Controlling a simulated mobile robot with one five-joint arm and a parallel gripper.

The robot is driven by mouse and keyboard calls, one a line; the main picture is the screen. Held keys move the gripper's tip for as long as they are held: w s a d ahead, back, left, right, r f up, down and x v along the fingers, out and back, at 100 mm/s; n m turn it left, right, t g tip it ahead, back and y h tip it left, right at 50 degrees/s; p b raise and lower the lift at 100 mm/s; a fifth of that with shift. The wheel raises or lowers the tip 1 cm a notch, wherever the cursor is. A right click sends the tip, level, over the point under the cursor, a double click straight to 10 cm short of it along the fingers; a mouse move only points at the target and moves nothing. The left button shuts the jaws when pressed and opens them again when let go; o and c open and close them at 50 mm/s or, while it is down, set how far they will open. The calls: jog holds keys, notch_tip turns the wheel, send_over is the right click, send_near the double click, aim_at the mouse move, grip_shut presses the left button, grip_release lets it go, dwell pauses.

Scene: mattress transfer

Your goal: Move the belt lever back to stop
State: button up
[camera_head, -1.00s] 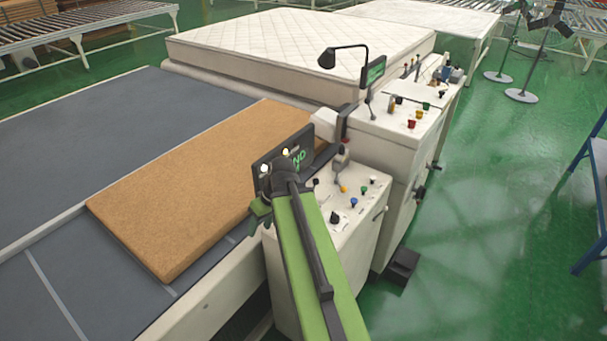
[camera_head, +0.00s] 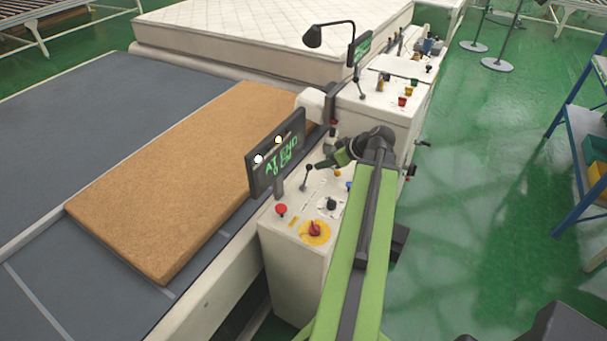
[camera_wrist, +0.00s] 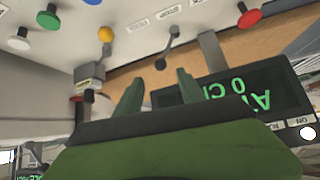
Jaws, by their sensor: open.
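A small lever with a dark ball knob (camera_head: 308,168) stands on the near control console's top, just right of the display; I take it for the belt lever. It also shows in the wrist view (camera_wrist: 174,32), its knob beyond and between my fingertips. My gripper (camera_head: 321,164) points left in the head view, close to the knob. In the wrist view my gripper (camera_wrist: 157,84) has its two green fingers apart with nothing between them. The lever's label is too small to read.
The display (camera_head: 276,152) reads "AT END" beside the lever. A red button (camera_head: 281,209), a red-on-yellow knob (camera_head: 314,230) and a grey block lever (camera_wrist: 90,78) are near. A brown slab (camera_head: 170,180) lies on the belt; a white mattress (camera_head: 240,35) is behind.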

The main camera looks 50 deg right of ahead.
aim_at(310, 168)
jog(key=b+x, duration=0.7)
jog(key=x, duration=0.5)
jog(key=shift+f, duration=0.2)
jog(key=shift+w+a+f+b, duration=0.1)
jog(key=shift+w+f+b, duration=0.1)
jog(key=shift+w+b, duration=0.15)
grip_shut()
dwell(0.4)
